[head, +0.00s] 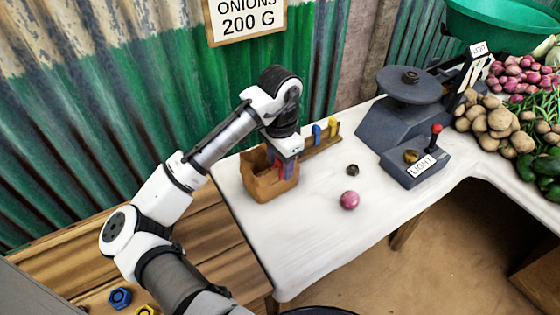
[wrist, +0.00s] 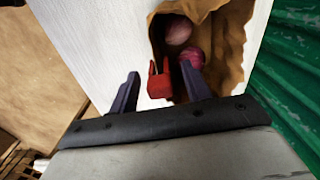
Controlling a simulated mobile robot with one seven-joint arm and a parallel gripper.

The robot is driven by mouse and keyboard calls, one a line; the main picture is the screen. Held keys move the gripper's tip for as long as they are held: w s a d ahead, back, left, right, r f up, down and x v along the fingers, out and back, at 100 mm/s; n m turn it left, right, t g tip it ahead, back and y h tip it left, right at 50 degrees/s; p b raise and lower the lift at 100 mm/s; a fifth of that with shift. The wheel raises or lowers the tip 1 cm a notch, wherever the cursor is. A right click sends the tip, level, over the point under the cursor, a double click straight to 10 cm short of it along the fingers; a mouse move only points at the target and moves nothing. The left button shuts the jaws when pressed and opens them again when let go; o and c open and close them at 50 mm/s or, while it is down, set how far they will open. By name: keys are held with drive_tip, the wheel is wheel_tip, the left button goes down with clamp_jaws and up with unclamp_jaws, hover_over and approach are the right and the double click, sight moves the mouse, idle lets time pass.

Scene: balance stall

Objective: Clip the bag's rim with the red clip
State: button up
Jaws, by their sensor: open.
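The open brown paper bag (head: 268,187) stands on the white table, and its torn-looking rim and inside show in the wrist view (wrist: 232,45). Two onions (wrist: 178,31) lie inside it. The red clip (wrist: 159,82) sits at the bag's near rim, with its two prongs pointing up in the picture. I cannot tell how firmly it grips the paper. My gripper (wrist: 160,90) is open, its dark fingers apart on either side of the clip, neither visibly touching it. In the head view my gripper (head: 283,167) is low over the bag and hides part of it.
A wooden rack (head: 322,145) with a blue clip (head: 316,133) and a yellow clip (head: 332,126) stands behind the bag. A loose onion (head: 349,200) and a small dark weight (head: 352,169) lie to the right. A scale (head: 402,112) stands farther right. The front table is clear.

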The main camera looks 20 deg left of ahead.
wheel_tip(320, 180, up, 14)
idle(0.6)
wheel_tip(320, 180, up, 7)
drive_tip(key=p, duration=0.8)
drive_tip(key=shift+p, duration=0.35)
drive_tip(key=shift+f, duration=0.15)
